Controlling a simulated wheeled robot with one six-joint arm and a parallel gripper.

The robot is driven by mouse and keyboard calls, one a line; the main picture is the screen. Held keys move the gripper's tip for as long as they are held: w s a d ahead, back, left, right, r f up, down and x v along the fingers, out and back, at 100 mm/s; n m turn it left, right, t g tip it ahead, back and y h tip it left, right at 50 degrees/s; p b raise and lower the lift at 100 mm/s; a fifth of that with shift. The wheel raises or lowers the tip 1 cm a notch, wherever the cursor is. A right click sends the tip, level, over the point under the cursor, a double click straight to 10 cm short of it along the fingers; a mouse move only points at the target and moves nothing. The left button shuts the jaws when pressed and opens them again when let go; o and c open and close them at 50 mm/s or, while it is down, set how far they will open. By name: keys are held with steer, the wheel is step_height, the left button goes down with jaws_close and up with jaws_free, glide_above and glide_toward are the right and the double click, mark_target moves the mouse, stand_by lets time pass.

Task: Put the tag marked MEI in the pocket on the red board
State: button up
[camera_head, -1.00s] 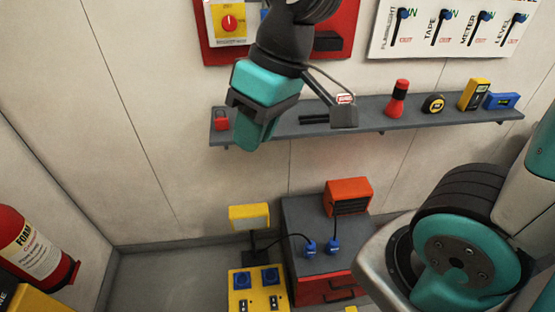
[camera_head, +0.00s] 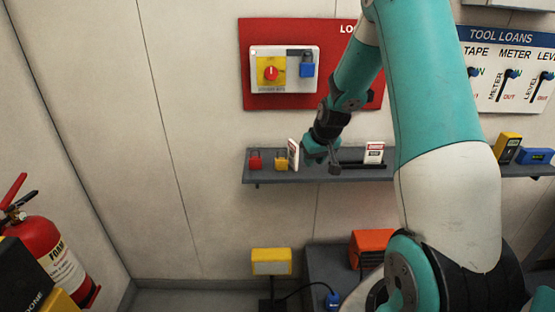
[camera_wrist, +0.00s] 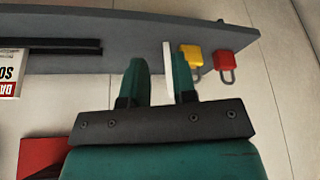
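The red board (camera_head: 262,33) hangs on the wall above the shelf. No pocket can be made out on it, and my arm covers its right part. A thin white tag (camera_head: 293,154) stands on the shelf, its writing unreadable. In the wrist view this tag (camera_wrist: 168,70) shows edge-on between my gripper's two teal fingers, nearer the right one, with a gap on the left. My gripper (camera_head: 308,153) is open at shelf height.
A red padlock (camera_head: 255,161) and a yellow padlock (camera_head: 281,160) sit on the grey shelf (camera_head: 315,177) left of the tag. A dark slotted rail (camera_wrist: 50,45) lies on the shelf. A meter (camera_head: 507,147) and a blue level (camera_head: 536,156) stand at the right.

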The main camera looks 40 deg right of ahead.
mark_target(294, 143)
steer(key=w+p, duration=0.1)
steer(key=w, duration=0.2)
steer(key=w+d+p, duration=0.1)
steer(key=w, duration=0.2)
steer(key=w+d+p, duration=0.1)
steer(key=w, duration=0.1)
steer(key=shift+w+p, duration=0.3)
steer(key=shift+w, duration=0.1)
steer(key=w, duration=0.1)
steer(key=w+p, duration=0.1)
steer(key=shift+w+d, duration=0.3)
steer(key=shift+d, duration=0.05)
steer(key=shift+p+x, duration=0.55)
steer(key=shift+x, duration=0.65)
steer(key=shift+w+d+f, duration=0.1)
steer(key=shift+w+f, duration=0.15)
steer(key=shift+f, duration=0.2)
jaws_close()
